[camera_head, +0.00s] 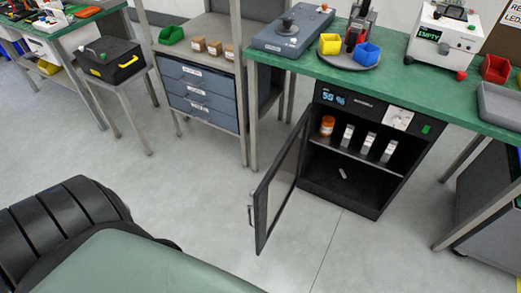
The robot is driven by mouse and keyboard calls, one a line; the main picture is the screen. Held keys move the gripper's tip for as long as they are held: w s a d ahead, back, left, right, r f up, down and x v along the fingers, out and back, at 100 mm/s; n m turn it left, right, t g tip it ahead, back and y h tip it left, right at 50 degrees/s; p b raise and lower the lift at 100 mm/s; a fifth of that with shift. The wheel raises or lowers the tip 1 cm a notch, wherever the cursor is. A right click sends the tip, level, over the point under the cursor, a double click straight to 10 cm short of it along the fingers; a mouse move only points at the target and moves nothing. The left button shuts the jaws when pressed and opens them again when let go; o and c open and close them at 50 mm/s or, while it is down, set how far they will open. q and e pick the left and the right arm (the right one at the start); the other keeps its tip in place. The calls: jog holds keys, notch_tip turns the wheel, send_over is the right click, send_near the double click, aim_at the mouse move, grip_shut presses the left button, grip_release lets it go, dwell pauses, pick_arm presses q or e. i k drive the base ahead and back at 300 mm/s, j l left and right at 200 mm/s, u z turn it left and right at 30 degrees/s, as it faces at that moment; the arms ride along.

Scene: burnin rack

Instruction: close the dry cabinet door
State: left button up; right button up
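The dry cabinet (408,184) is a black box under the green bench, with a lit humidity display on its top panel. Its door (277,185) is a dark framed pane, hinged on the cabinet's left side and swung wide open toward me. A metal handle (251,209) sits on the door's free edge. Inside, an orange jar (327,125) and several pale packs (367,143) stand on the shelf, and a small light item (343,173) lies on the floor of the cabinet. Neither of my grippers shows in this view.
The green bench (398,94) above holds a grey case, colored bins and a white tester. A blue drawer unit (203,95) stands left of the door. The grey floor before the cabinet is clear.

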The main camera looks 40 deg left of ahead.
aim_at(260, 196)
jog(key=j+z, duration=0.25)
jog(key=j, duration=1.9)
jog(key=k, duration=0.5)
jog(key=i+z, duration=0.1)
